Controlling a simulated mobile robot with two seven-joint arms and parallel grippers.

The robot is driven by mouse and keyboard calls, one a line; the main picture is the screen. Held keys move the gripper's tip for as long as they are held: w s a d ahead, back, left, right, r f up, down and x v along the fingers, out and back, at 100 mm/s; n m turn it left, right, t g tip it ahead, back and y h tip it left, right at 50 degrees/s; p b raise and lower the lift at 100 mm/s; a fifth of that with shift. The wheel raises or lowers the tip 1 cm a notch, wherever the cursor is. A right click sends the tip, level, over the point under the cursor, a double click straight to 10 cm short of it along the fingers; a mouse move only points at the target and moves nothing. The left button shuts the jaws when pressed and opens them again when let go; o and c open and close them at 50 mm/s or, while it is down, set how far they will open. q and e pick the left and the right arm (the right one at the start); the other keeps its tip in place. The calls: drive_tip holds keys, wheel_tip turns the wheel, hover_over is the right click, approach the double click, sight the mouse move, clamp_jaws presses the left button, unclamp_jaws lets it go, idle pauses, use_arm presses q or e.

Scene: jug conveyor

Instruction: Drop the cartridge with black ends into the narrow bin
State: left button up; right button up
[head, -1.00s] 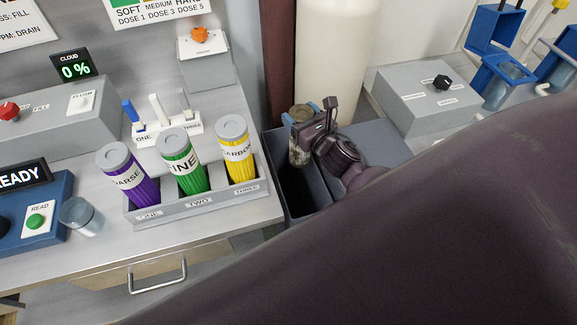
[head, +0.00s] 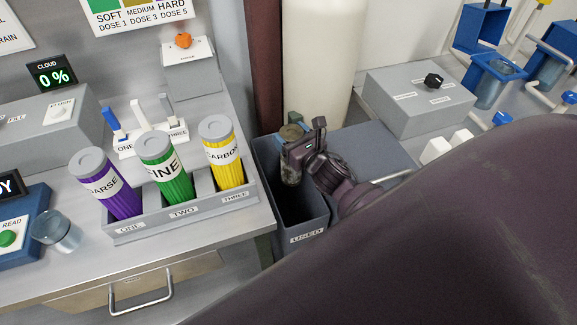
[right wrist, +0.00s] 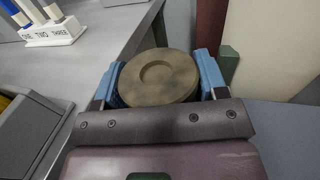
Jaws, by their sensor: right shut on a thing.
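My right gripper (head: 296,139) is shut on a cartridge (head: 290,173), which hangs upright. Its round end cap is dark olive-brown and looks stained, and it shows large between the blue finger pads in the right wrist view (right wrist: 158,78). The cartridge's body is mostly hidden by the gripper. The narrow bin (head: 312,236) is a grey-blue, open-topped box labelled USED. The held cartridge is over the back part of its opening; I cannot tell whether its lower end is below the rim. My left gripper is not in view.
A grey rack (head: 185,219) left of the bin holds purple (head: 107,185), green (head: 168,172) and yellow (head: 222,155) cartridges. A white tank (head: 322,60) stands behind. A grey box with a black knob (head: 433,80) is at the right. My right arm covers the lower right.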

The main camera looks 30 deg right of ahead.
drive_tip(key=o, duration=1.3)
drive_tip(key=shift+s, duration=0.5)
drive_tip(key=s+b, duration=0.1)
drive_tip(key=s, duration=0.8)
drive_tip(key=shift+s+d, duration=0.15)
drive_tip(key=shift+s, duration=0.25)
